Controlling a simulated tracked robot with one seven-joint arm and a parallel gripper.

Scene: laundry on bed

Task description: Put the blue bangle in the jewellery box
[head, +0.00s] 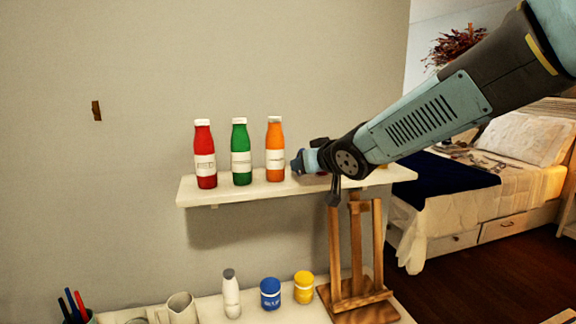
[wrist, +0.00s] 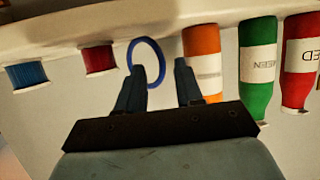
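The blue bangle (wrist: 161,57) shows in the wrist view as a thin ring standing near upright at the shelf, by my left finger. That finger overlaps its lower part; I cannot tell whether the ring passes around the finger. My gripper (wrist: 158,64) is open, its two fingers apart with no object clearly clamped. In the head view my gripper (head: 297,163) is at the wall shelf, just right of the orange bottle, and the bangle cannot be made out there. I see no jewellery box in either view.
The wall shelf (head: 230,197) holds red (head: 204,165), green (head: 241,160) and orange (head: 274,155) bottles. Red (wrist: 98,60) and blue (wrist: 27,75) spool-like items stand along it. Below are jars, a bottle and a wooden easel (head: 357,298). A bed (head: 440,212) is at right.

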